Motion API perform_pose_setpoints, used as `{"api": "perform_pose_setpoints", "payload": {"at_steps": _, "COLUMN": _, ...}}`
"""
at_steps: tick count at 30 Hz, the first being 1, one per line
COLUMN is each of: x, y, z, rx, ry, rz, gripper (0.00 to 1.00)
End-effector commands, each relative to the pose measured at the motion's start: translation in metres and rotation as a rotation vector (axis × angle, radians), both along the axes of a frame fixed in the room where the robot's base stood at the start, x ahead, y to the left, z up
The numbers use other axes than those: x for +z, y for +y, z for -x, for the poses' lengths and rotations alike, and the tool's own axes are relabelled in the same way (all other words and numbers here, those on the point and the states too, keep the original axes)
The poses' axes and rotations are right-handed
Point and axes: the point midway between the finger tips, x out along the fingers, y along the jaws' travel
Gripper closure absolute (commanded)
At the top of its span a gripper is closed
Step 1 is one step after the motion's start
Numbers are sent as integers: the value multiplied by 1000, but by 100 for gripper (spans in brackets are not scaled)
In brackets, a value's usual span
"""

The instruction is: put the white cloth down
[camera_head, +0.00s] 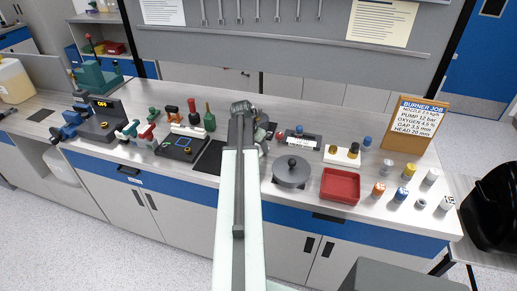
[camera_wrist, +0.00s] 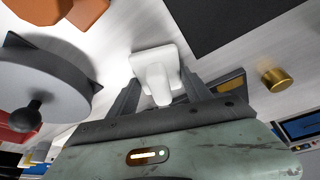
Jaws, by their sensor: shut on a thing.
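My gripper (camera_wrist: 160,95) is shut on the white cloth (camera_wrist: 155,68), a small pale folded-looking piece between its two dark fingers in the wrist view. The cloth is over the light grey worktop, and I cannot tell if it touches the surface. In the head view my gripper (camera_head: 243,108) is over the middle of the bench (camera_head: 245,200), and the arm hides the cloth there.
A grey round lid with a black knob (camera_head: 291,170) and a red tray (camera_head: 340,186) are right of my arm. A dark mat (camera_head: 210,157) lies left of it. A brass cylinder (camera_wrist: 276,79) is near the gripper. Several small cylinders stand at the right.

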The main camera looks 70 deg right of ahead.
Motion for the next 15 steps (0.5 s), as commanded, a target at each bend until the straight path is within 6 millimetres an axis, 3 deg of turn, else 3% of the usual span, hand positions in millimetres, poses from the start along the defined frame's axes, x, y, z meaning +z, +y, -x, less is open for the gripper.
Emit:
{"api": "perform_pose_setpoints", "payload": {"at_steps": 1, "x": -4, "y": 0, "z": 0, "rx": 0, "ry": 0, "rz": 0, "gripper": 75}}
{"api": "perform_pose_setpoints", "payload": {"at_steps": 2, "x": -3, "y": 0, "z": 0, "rx": 0, "ry": 0, "rz": 0, "gripper": 40}}
{"api": "perform_pose_setpoints", "payload": {"at_steps": 4, "x": -2, "y": 0, "z": 0, "rx": 0, "ry": 0, "rz": 0, "gripper": 21}}
{"api": "perform_pose_setpoints", "payload": {"at_steps": 15, "x": 1, "y": 0, "z": 1, "rx": -1, "ry": 0, "rz": 0, "gripper": 21}}
